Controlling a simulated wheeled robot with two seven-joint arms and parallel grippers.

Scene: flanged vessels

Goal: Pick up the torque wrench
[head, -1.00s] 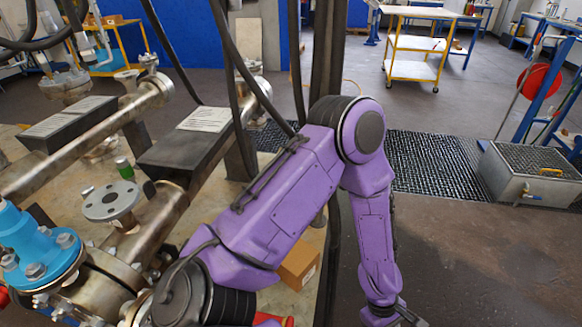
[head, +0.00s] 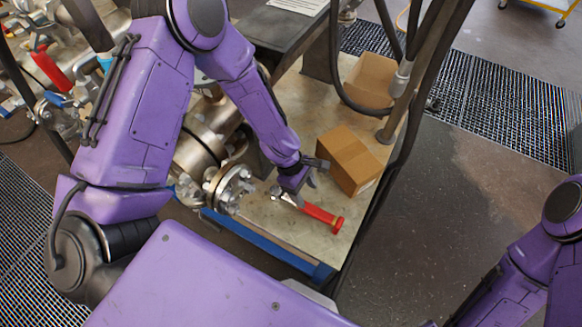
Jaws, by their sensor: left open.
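The torque wrench (head: 318,213) has a red handle and a metal shaft. It appears to lie on the pale skid plate (head: 285,222) at its front right corner, the handle pointing down and right in the head view. My left gripper (head: 295,188) is over the metal end of the wrench with its jaws open. I cannot tell whether the fingers touch it, and the gripper partly hides that end. My right arm (head: 525,270) shows at the right edge, but its gripper is not visible.
A closed cardboard box (head: 348,160) sits just right of my left gripper. An open box (head: 371,80) stands behind it. A flanged pipe end (head: 228,186) is close on the left. Dark hoses and a post (head: 403,105) run along the plate's right side.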

